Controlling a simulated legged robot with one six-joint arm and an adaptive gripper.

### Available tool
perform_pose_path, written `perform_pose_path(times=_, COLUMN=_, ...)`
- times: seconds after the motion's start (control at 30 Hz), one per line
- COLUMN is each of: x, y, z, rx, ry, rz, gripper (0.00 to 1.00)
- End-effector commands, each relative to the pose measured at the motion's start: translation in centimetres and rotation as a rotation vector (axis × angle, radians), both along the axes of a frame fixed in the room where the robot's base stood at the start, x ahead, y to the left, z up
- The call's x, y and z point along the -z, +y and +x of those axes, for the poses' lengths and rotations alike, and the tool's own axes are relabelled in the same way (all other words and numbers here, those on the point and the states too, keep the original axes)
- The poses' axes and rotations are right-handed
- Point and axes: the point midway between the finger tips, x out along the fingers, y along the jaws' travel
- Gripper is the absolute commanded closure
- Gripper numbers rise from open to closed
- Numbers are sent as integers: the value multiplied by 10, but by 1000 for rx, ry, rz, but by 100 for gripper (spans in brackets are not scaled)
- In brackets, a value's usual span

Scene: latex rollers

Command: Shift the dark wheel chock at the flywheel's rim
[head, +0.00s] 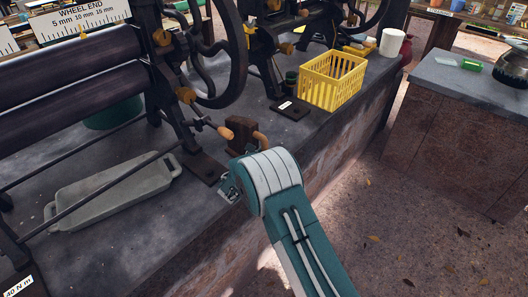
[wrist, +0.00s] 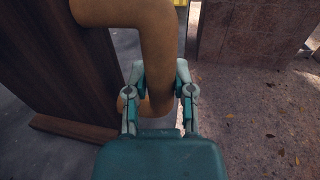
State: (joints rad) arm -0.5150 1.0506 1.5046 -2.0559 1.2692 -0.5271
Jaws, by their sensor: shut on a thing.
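The dark wheel chock (head: 239,134) is a dark brown block with a tan bent handle (head: 261,140). It stands on the grey bench top near its front edge, right of the flywheel's lower rim (head: 222,104). My gripper (head: 230,189) is at the handle, partly hidden by my arm in the head view. In the wrist view my gripper's fingers (wrist: 158,82) close on either side of the tan handle (wrist: 156,45). The chock's dark wooden face (wrist: 45,65) fills the left of that view.
A yellow basket (head: 333,80) stands on the bench right of the chock. A grey-green tray (head: 115,190) lies to the left, by the dark rollers (head: 70,70). A crank with a wooden grip (head: 225,133) reaches close to the chock. The bench's front edge drops to the floor.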

Motion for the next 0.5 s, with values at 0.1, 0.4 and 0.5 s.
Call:
perform_pose_path(times=0.1, x=-1, y=1, z=0, rx=-1, ry=-4, rz=1, gripper=100)
perform_pose_path(times=0.4, x=-1, y=1, z=0, rx=-1, ry=-3, rz=2, gripper=28)
perform_pose_path(times=0.5, x=-1, y=-1, z=0, rx=-1, ry=-3, rz=3, gripper=28)
